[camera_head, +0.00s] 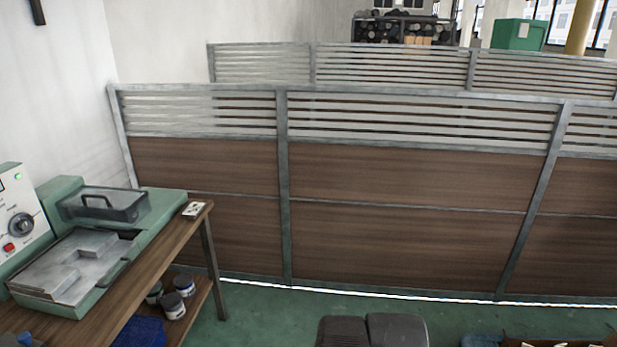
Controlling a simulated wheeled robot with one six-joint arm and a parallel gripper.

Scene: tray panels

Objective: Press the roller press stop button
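A green machine with a white control panel (22,215), which looks like the roller press (160,212), sits on a wooden bench at the left edge. The panel carries a round dark dial (20,226), a small red button (9,247) below and left of it, and a small green light or button (18,176) above. The labels are too small to read, so I cannot tell for certain that the red one is the stop button. The panel is partly cut off by the picture's left edge. My gripper is not in view.
The wooden bench (150,262) has a lower shelf with several small jars (173,304) and a blue cloth-like item (140,332). A small pale item (193,209) lies at its far corner. Wood-and-metal partitions (400,190) stand behind. Green floor (265,315) is open right of the bench.

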